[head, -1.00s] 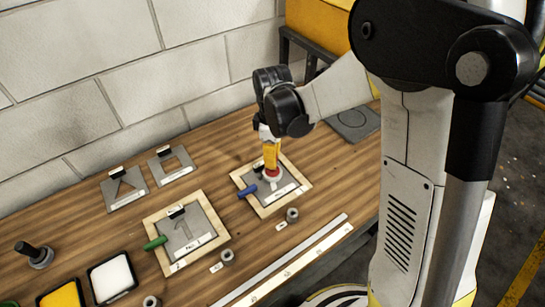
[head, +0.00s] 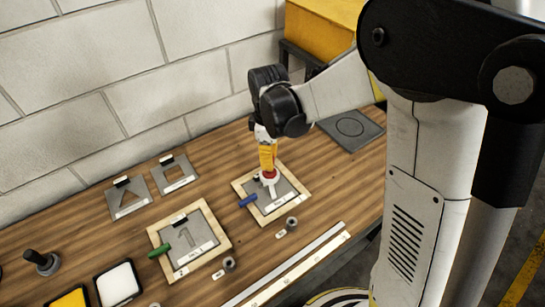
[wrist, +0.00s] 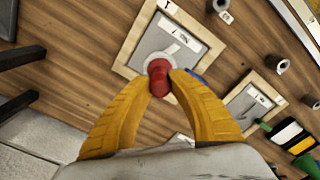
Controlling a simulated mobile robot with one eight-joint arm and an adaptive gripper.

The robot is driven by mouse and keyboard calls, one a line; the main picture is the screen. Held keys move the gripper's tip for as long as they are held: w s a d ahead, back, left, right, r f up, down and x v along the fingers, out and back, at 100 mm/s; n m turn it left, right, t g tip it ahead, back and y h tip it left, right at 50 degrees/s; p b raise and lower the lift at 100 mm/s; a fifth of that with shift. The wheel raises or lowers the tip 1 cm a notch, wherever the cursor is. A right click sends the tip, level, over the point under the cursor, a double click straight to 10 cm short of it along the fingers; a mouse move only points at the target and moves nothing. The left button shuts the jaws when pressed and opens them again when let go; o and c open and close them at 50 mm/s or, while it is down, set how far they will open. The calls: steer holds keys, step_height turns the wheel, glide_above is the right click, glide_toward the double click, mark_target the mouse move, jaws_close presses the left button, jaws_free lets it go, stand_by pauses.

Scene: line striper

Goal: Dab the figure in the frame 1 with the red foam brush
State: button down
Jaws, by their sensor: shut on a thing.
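My gripper (head: 268,165) points down over the right-hand wooden frame (head: 277,218), which holds a grey plate (head: 286,194). Its yellow fingers are shut on the red foam brush (wrist: 160,76); the brush's red top also shows in the head view (head: 268,174). A pale round part shows below the red, over the plate; I cannot tell whether it touches the plate. The brush and fingers hide part of the plate, and its figure is not readable.
A second wooden frame (head: 204,268) with a green handle (head: 159,250) stands to the left. White (head: 118,283) and yellow (head: 70,299) pads lie front left. Two grey stencil plates (head: 128,199) (head: 173,174) lie near the wall. Metal rings (head: 292,222) and a long ruler (head: 290,268) lie in front.

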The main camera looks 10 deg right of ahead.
mark_target(262, 177)
steer(key=a, duration=0.1)
steer(key=s+a, duration=0.1)
steer(key=shift+a+r, duration=0.2)
steer(key=shift+a, duration=0.1)
steer(key=shift+d+f+b, duration=0.15)
steer(key=shift+f+b, duration=0.3)
steer(key=shift+f, duration=0.4)
steer(key=shift+f+b, duration=0.75)
steer(key=shift+f, duration=0.45)
steer(key=shift+f+b, duration=0.45)
steer(key=shift+b, duration=0.1)
steer(key=shift+r, duration=0.15)
steer(key=shift+r+p, duration=1.6)
steer(key=shift+r, duration=0.55)
steer(key=shift+r, duration=0.1)
step_height(262, 177, up, 5)
steer(key=p, duration=0.3)
